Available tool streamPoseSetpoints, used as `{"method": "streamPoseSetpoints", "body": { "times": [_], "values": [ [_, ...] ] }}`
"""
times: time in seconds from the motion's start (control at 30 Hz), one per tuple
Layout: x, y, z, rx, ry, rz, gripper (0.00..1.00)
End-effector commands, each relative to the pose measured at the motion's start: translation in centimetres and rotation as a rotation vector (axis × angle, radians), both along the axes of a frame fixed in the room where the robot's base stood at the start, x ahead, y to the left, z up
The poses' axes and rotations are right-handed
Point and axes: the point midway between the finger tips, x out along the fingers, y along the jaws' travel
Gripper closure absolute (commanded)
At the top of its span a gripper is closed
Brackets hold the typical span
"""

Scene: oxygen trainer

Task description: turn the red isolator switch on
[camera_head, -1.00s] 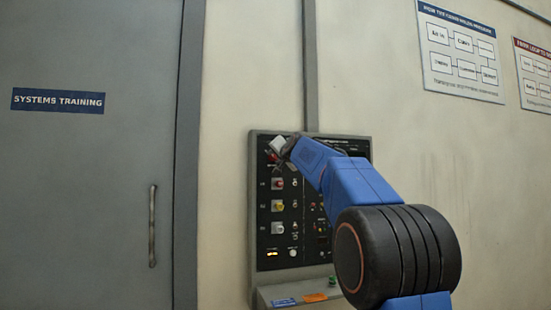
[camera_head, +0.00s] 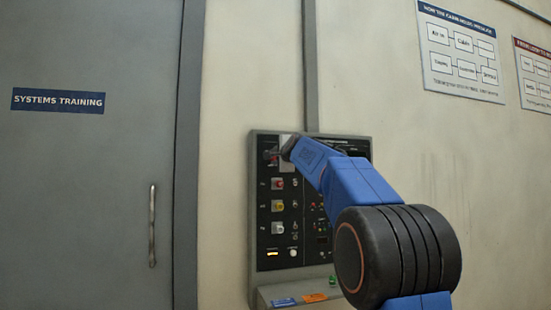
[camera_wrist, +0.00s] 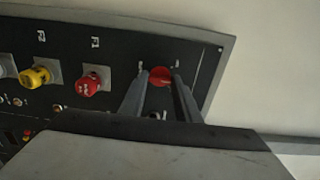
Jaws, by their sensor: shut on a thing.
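The red isolator switch (camera_wrist: 160,76) is at the top of the black panel, between my fingertips in the wrist view. My gripper (camera_wrist: 159,80) has one finger on each side of it and is shut on it. In the head view my gripper (camera_head: 283,153) is at the panel's upper left corner, and part of the red switch (camera_head: 270,157) shows just left of it. The switch's lower part and its markings are hidden or too small to read.
The black panel (camera_head: 262,240) also carries a red knob (camera_wrist: 92,83), a yellow knob (camera_wrist: 36,76) and several small switches. A ledge (camera_head: 300,297) with labels juts out below. A grey door (camera_head: 90,190) with a handle stands at the left.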

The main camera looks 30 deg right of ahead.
Motion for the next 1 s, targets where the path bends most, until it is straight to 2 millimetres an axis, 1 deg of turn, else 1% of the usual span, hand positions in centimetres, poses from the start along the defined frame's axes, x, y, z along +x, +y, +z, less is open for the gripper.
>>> {"method": "streamPoseSetpoints", "body": {
  "times": [0.4,0.6,0.8,1.0],
  "values": [
    [0.03,-0.03,-0.17,0.382,-0.083,0.0,0.93],
    [0.03,-0.03,-0.19,0.544,-0.118,-0.001,0.93],
    [0.04,-0.03,-0.22,0.67,-0.147,-0.001,0.93],
    [0.04,-0.03,-0.24,0.747,-0.163,-0.001,0.93]
  ]
}}
